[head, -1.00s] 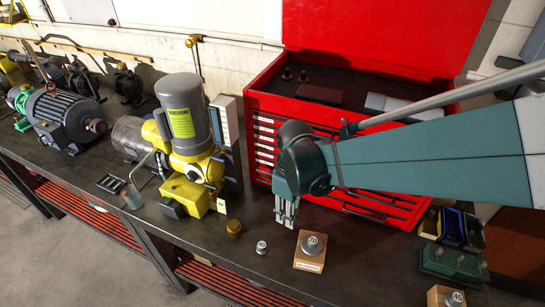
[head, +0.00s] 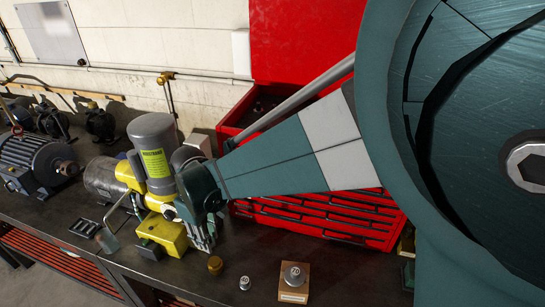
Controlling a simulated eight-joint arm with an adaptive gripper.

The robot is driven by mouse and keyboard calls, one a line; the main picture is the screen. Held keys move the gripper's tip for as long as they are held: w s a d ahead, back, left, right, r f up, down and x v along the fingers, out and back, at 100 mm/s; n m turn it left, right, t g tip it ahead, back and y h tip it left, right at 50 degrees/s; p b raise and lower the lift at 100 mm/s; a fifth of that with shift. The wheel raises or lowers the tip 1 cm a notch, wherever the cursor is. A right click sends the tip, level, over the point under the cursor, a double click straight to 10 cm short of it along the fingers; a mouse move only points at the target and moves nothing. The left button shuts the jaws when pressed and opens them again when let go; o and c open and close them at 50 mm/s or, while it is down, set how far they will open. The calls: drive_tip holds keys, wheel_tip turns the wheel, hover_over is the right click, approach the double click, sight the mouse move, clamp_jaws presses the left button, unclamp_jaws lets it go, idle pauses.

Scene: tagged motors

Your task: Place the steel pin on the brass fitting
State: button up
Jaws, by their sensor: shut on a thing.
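The brass fitting (head: 215,265) is a short, round, gold-brown piece standing on the dark bench in the head view. My gripper (head: 205,243) points down just behind and slightly left of it in the picture, close to the yellow machine's base. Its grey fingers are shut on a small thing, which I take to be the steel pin. The pin itself is too small and too close in tone to the fingers to make out. I cannot tell the fingertips' height above the bench. The fitting's top shows nothing resting on it.
A small steel cylinder (head: 244,283) stands right of the fitting. Further right is a wooden block (head: 293,291) with a round steel top. The yellow machine (head: 163,233) with a grey motor stands close at left. A red tool chest (head: 310,215) is behind. Bare bench lies in front.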

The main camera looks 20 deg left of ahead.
drive_tip(key=shift+f, duration=0.1)
hover_over(214, 261)
drive_tip(key=shift+f, duration=2.85)
drive_tip(key=shift+f, duration=2.1)
drive_tip(key=shift+f, duration=0.15)
drive_tip(key=o, duration=1)
drive_tip(key=shift+c, duration=0.2)
drive_tip(key=shift+r, duration=0.2)
drive_tip(key=shift+r, duration=6)
